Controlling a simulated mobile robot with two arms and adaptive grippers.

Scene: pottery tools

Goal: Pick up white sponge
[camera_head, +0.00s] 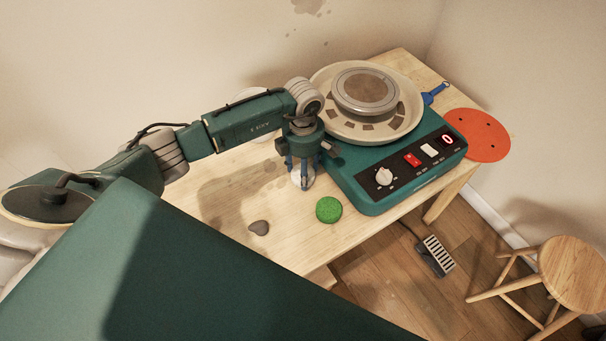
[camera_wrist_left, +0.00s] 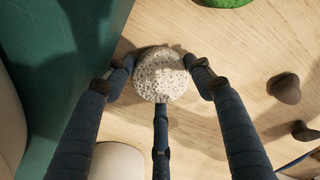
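The white sponge (camera_wrist_left: 162,74) is round, pale and speckled with pores. In the left wrist view it lies between the fingertips of my left gripper (camera_wrist_left: 160,80). Two fingers flank it left and right, and a third reaches its near edge. In the head view my left gripper (camera_head: 303,168) points down at the table, with the sponge (camera_head: 303,182) at its fingertips, partly hidden by them. I cannot tell whether the fingers press on the sponge or only surround it. My right gripper is not in view.
The teal pottery wheel (camera_head: 370,202) stands close right of the gripper. A green round sponge (camera_head: 329,209) and a grey-brown lump (camera_head: 259,227) lie nearer on the wooden table (camera_head: 300,240). An orange disc (camera_head: 476,135) sits at the right edge; a stool (camera_head: 572,275) is beyond.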

